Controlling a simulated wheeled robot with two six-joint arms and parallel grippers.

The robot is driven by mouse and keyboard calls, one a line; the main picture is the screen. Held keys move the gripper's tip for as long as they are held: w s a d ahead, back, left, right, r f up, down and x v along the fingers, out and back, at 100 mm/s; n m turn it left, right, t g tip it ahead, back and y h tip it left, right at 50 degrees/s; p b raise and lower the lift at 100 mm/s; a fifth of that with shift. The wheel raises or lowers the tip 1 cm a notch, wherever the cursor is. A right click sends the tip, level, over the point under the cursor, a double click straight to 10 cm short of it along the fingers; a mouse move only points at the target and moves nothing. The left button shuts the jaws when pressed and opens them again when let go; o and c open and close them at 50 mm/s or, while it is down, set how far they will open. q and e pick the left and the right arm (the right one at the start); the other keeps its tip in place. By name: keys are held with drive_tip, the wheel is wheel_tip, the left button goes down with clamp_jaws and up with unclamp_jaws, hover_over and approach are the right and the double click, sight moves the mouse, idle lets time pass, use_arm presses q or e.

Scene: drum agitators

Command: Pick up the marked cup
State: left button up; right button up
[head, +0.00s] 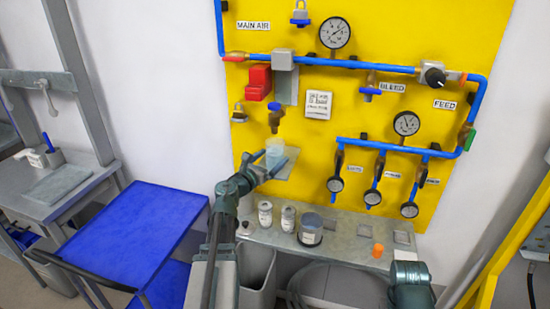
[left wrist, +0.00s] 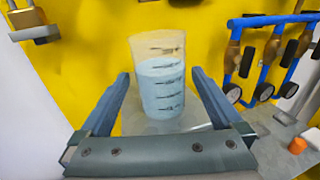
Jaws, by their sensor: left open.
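The marked cup (head: 274,150) is a clear beaker with dark graduation lines and pale blue liquid. It stands upright on a small shelf (head: 287,170) on the yellow panel. In the left wrist view the cup (left wrist: 160,90) is in the middle, between the lines of the two fingers. My left gripper (head: 266,172) is open at the near side of the cup, and it also shows in the left wrist view (left wrist: 160,74). I see a gap on each side of the cup. Part of my right arm shows at the lower right, its gripper out of sight.
The yellow panel (head: 390,25) behind carries blue pipes, gauges and valves. A valve (head: 275,118) hangs just above the cup. A grey bench (head: 350,245) below holds jars, a dark-topped container (head: 310,229) and an orange piece (head: 378,250). A blue table (head: 135,232) stands left.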

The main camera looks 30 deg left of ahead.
use_arm(q)
drive_tip(key=shift+w, duration=0.1)
drive_tip(key=w, duration=0.5)
drive_tip(key=shift+d, duration=0.15)
drive_tip(key=c, duration=1.5)
use_arm(e)
drive_tip(key=shift+f, duration=0.1)
use_arm(q)
drive_tip(key=shift+r, duration=0.1)
